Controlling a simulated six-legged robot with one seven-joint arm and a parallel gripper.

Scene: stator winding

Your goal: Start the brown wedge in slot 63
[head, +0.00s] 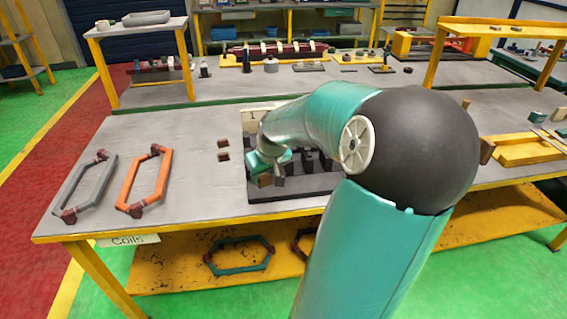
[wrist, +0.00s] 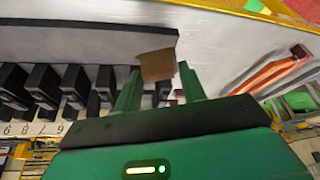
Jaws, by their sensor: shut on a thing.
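The brown wedge (wrist: 156,65) is between the two green fingers of my gripper (wrist: 160,76) in the wrist view. My gripper (head: 272,172) is shut on it, over the left part of the black stator block (head: 290,194) in the head view, where the wedge (head: 265,180) shows as a small brown piece. In the wrist view the stator's black teeth and slots (wrist: 45,84) lie to the left of the fingers, with number marks in front of them. The wedge appears apart from the slots. Slot 63 cannot be made out, and my arm hides much of the stator.
Two small brown blocks (head: 223,149) lie on the grey bench (head: 195,190) left of the stator. A grey coil (head: 85,187) and an orange coil (head: 145,182) lie further left. A teal coil (head: 240,256) is on the lower shelf.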

